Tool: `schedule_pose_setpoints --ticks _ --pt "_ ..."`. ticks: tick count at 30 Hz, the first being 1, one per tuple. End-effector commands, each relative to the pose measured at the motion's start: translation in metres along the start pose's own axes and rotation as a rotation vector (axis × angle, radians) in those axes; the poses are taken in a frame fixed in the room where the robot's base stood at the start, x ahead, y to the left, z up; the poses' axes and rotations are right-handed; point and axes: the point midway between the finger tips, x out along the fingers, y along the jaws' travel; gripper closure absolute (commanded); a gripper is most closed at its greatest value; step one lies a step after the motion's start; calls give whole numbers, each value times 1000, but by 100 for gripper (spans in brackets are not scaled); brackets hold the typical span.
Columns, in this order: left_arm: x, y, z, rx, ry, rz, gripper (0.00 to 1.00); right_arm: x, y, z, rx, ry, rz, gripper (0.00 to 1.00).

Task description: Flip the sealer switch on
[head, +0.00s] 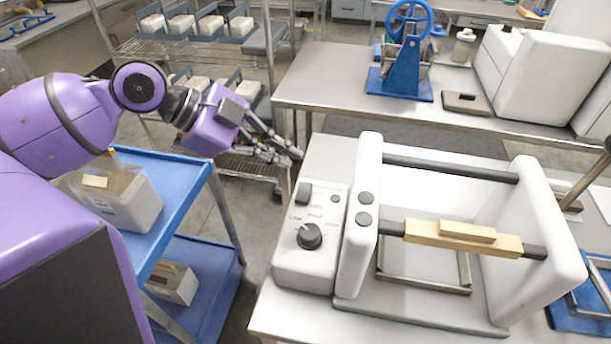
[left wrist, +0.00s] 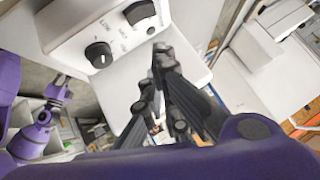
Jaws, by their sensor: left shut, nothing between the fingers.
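The sealer (head: 368,240) is a white machine on the grey table, with a control box (head: 286,262) at its left. A dark rocker switch (head: 304,193) and a black knob (head: 309,236) are on the box. In the left wrist view, the switch (left wrist: 139,12) is near the top and the knob (left wrist: 99,54) is to its left. Whether the switch is on or off is too small to tell. My left gripper (head: 292,156) is shut and empty, just behind and left of the switch, apart from it. In the left wrist view, a purple arm part of mine at lower left is too small to read.
A blue cart (head: 190,195) with bins stands left of the table. A wooden block (head: 464,240) lies across the sealer's front bar. A back table (head: 330,85) holds a blue wheeled device (head: 402,85). Floor shows between cart and table.

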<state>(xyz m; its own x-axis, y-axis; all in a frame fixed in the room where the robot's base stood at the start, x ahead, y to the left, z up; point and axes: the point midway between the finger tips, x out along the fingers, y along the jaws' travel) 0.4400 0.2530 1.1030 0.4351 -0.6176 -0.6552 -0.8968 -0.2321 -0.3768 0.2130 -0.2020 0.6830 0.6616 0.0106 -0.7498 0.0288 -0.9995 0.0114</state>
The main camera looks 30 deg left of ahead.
Motion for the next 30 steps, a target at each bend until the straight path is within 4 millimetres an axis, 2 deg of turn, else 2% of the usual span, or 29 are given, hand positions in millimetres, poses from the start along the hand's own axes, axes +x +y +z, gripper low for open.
schedule_pose_setpoints --ticks 1,6,8,12,18,30 --pt "16 2 3 0 -2 8 100 3 0 4 0 -3 1 100" --pt "51 2 2 0 0 6 100 9 5 9 4 2 13 100" --pt "61 2 2 0 0 6 100 10 6 13 5 -1 17 100" --pt "75 1 18 -3 0 2 100 11 7 14 4 -2 18 100" --pt "84 0 27 -1 0 0 100 11 6 13 2 0 17 100" --pt "85 0 29 -3 0 3 100 12 7 14 -3 -3 15 100"
